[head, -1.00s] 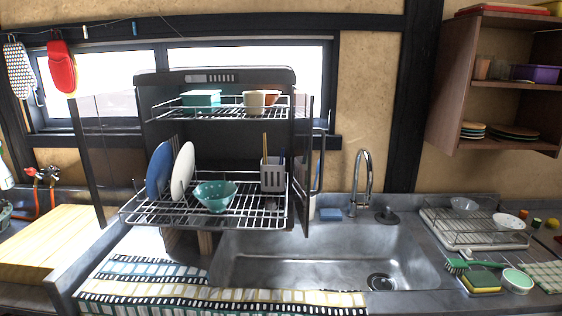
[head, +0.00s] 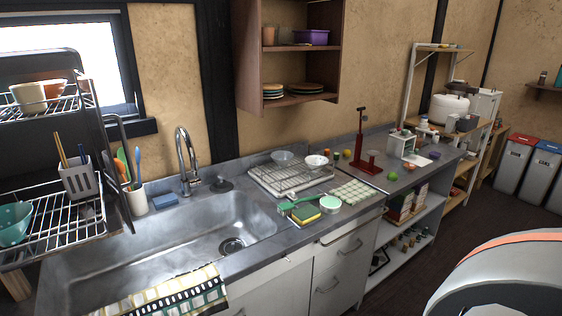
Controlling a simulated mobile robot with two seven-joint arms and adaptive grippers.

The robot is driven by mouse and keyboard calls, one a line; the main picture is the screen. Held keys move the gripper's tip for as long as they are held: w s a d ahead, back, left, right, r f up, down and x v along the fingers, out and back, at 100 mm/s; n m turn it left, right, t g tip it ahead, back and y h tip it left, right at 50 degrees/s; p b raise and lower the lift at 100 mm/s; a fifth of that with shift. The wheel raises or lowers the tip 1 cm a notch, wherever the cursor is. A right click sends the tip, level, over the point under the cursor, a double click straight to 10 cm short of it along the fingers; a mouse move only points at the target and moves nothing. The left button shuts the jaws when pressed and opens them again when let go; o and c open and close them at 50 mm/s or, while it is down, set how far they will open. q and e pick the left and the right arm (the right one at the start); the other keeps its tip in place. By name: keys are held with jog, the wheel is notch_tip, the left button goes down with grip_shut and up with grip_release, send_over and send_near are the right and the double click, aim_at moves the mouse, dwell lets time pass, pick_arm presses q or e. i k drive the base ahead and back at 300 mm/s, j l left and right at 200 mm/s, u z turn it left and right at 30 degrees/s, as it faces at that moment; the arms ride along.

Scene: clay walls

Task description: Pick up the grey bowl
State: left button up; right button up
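A small pale grey bowl (head: 283,157) sits at the back of the wire dish rack (head: 262,182) on the counter, right of the sink. A whiter bowl (head: 316,161) is close to its right, at the rack's right end. Neither of my grippers is in view.
The steel sink (head: 170,245) and its tap (head: 187,160) lie left of the rack. A green brush (head: 298,201), a sponge (head: 306,214) and a round tub (head: 330,204) sit in front of the rack. A wooden wall shelf (head: 290,48) hangs above. The floor (head: 410,290) shows at right.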

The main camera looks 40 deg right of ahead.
aim_at(282, 158)
jog(key=l+z, duration=0.15)
jog(key=l, duration=0.25)
jog(key=i+l+z, duration=0.15)
jog(key=l, duration=0.25)
jog(key=i+l+z, duration=0.15)
jog(key=l, duration=0.3)
jog(key=l+z, duration=0.15)
jog(key=l, duration=0.25)
jog(key=i+l+z, duration=0.15)
jog(key=l, duration=0.2)
jog(key=i, duration=0.05)
